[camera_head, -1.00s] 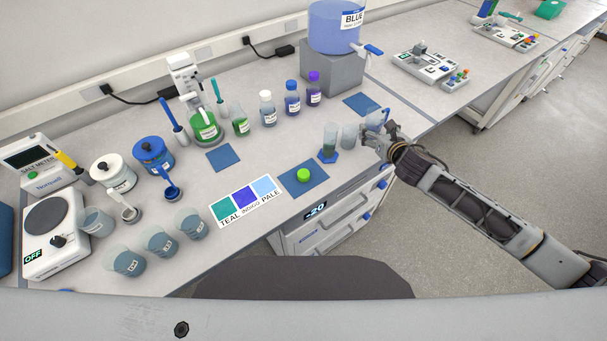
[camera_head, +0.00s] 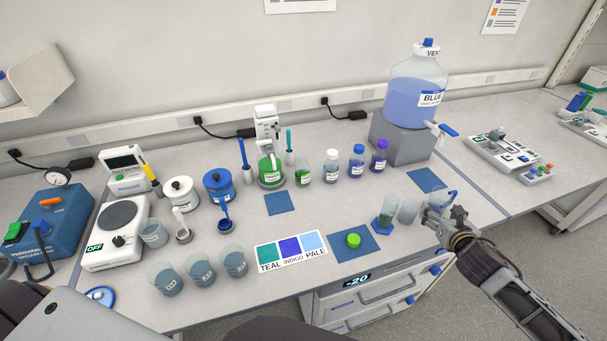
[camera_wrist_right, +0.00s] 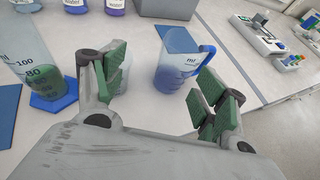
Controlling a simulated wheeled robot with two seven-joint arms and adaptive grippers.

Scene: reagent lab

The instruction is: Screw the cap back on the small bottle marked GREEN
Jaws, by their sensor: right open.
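The small bottle (camera_head: 303,175) holds green liquid and stands upright, open at the top, in the row at the back of the bench. Its label is too small to read. A bright green cap (camera_head: 354,240) lies on a blue mat at the front edge. My right gripper (camera_head: 441,212) is open and empty, to the right of the cap and well away from the bottle. In the right wrist view its spread green-padded fingers (camera_wrist_right: 160,92) frame a blue-handled jug (camera_wrist_right: 178,62) beyond them. My left gripper is not in view.
A graduated cylinder with green liquid (camera_head: 384,220) and a clear beaker (camera_head: 408,212) stand between cap and right gripper. Capped bottles (camera_head: 333,169) stand right of the green one. A colour card (camera_head: 291,251) lies left of the cap. An empty blue mat (camera_head: 280,203) lies before the bottles.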

